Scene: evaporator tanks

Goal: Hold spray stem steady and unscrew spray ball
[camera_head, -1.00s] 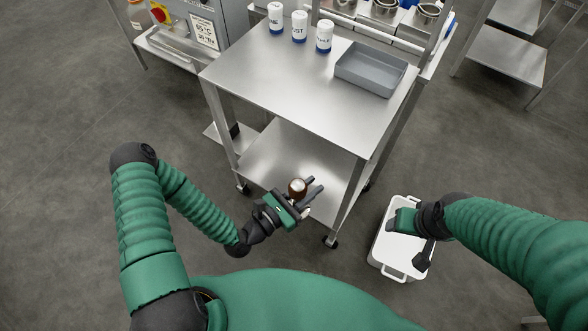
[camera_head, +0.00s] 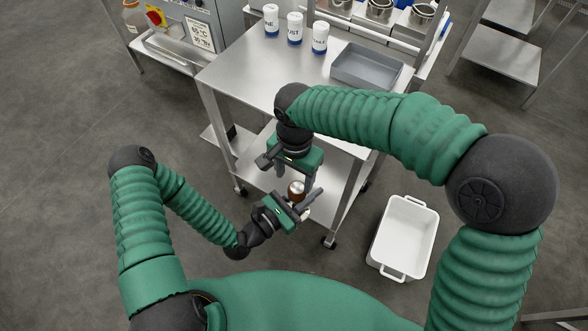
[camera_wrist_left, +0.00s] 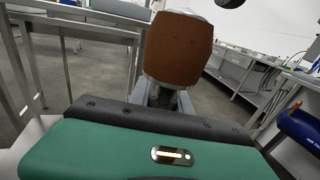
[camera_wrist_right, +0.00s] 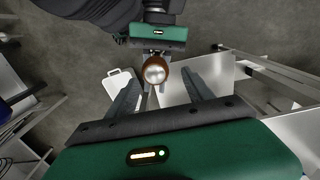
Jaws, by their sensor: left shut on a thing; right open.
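The spray ball (camera_head: 297,187) shows a brown band and a pale metal top in the head view. It sits on top of the spray stem, which is mostly hidden by my left gripper. My left gripper (camera_head: 303,204) is shut on the stem below the ball. In the left wrist view the ball (camera_wrist_left: 178,48) is a large brown shape just beyond the gripper. My right gripper (camera_head: 297,173) points down above the ball, open. In the right wrist view the ball (camera_wrist_right: 155,72) lies between and beyond the open fingers, apart from them.
A steel cart (camera_head: 250,83) stands ahead, with several white-and-blue canisters (camera_head: 294,28) and a grey tray (camera_head: 366,67) on top. A white bin (camera_head: 405,237) stands on the floor to the right. The cart's edge is close to my grippers.

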